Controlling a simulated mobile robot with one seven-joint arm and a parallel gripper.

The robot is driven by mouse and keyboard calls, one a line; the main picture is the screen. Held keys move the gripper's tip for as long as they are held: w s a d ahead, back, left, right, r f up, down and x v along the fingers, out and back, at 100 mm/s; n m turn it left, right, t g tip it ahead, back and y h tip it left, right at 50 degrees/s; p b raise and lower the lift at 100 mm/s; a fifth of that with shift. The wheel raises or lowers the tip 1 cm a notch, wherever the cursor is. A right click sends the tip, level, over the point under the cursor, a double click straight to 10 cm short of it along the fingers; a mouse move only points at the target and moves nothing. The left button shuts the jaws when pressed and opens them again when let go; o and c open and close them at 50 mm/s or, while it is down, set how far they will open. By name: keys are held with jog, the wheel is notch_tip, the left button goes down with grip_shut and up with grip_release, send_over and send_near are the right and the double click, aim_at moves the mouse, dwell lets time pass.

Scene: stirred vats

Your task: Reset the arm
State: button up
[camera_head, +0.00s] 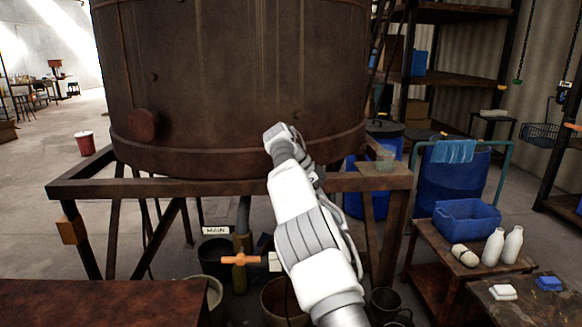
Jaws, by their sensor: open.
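My white and grey arm rises from the bottom centre of the head view, in front of a large rusty vat (230,75). My gripper (281,139) is at the arm's far end, seen against the lower part of the vat wall. It is small and partly turned away, so its fingertips are hard to make out. It is open, and nothing shows held in it. I cannot tell whether it touches the vat.
At right, a low table holds a blue bin (466,219) and white bottles (494,246). A red bucket (85,143) stands on open floor at left.

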jog(key=s+d+r+n+t+y+p, duration=0.1)
jog(key=s+d+r+n+y, duration=0.25)
jog(key=s+r, duration=0.35)
jog(key=s+d+r+n+t+y+p, duration=0.1)
jog(key=s+d+r+n+t+y, duration=0.15)
jog(key=s+d+r, duration=0.45)
jog(key=s+a+f+n+t, duration=0.1)
jog(key=s+a+f+n, duration=0.1)
jog(key=s, duration=0.6)
jog(key=s+a+f+n+t+p, duration=0.1)
jog(key=s+a+f+n, duration=0.1)
jog(key=s, duration=0.7)
jog(key=s+a+f+n+t+y, duration=0.1)
jog(key=s+a+f+n, duration=0.1)
jog(key=s+n, duration=0.3)
jog(key=s+a, duration=0.1)
jog(key=s, duration=0.2)
jog(key=shift+s+a, duration=0.15)
jog(key=shift+a, duration=0.05)
jog(key=shift+o, duration=0.3)
jog(key=shift+t, duration=0.25)
